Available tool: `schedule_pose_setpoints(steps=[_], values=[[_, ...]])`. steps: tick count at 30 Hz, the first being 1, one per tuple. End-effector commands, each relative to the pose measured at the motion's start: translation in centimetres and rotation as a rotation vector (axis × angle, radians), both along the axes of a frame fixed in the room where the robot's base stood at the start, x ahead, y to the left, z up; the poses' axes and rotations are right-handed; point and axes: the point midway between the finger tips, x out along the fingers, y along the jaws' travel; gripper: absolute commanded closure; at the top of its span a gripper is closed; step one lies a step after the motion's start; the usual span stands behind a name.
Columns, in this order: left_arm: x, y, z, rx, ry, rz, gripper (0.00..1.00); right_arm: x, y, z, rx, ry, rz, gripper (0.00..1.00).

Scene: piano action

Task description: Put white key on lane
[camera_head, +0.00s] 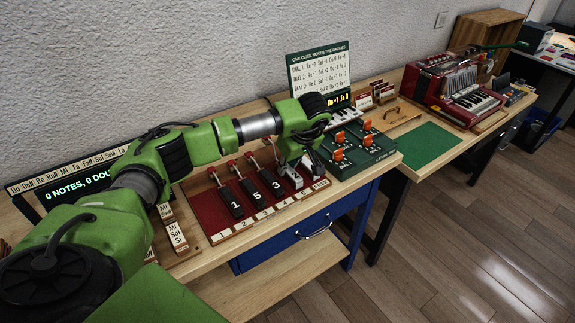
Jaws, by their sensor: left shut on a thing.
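A red board (205,199) on the wooden table has a front strip with numbered lanes (262,214). Dark keys marked 1 (231,201), 5 (249,191) and 3 (271,182) lie in lanes side by side. A white key (292,177), apparently marked 2, is at the right part of the board, below my left gripper (303,163). The gripper points down and is shut on the white key. Its fingers and wrist hide the key's far end. I cannot tell whether the key rests fully in its lane. My right gripper is out of view.
A green box with orange switches (338,154) stands close right of the board, with a sign panel (319,70) behind it. Wooden note blocks (178,235) lie left of the board. A red accordion (455,90) and a bare green mat (427,147) are farther right.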

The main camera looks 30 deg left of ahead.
Motion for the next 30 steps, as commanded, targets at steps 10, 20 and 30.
schedule_pose_setpoints(steps=[10, 20, 30], values=[[0.0, 0.0, -0.2, 0.000, 0.000, 0.001, 0.67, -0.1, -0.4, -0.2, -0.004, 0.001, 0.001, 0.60], [0.0, -0.4, 1.1, 0.001, -0.004, 0.000, 0.67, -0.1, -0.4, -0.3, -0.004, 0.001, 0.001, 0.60], [-1.1, -2.9, 7.6, 0.000, -0.006, -0.001, 0.67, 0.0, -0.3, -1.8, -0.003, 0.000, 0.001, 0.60]])
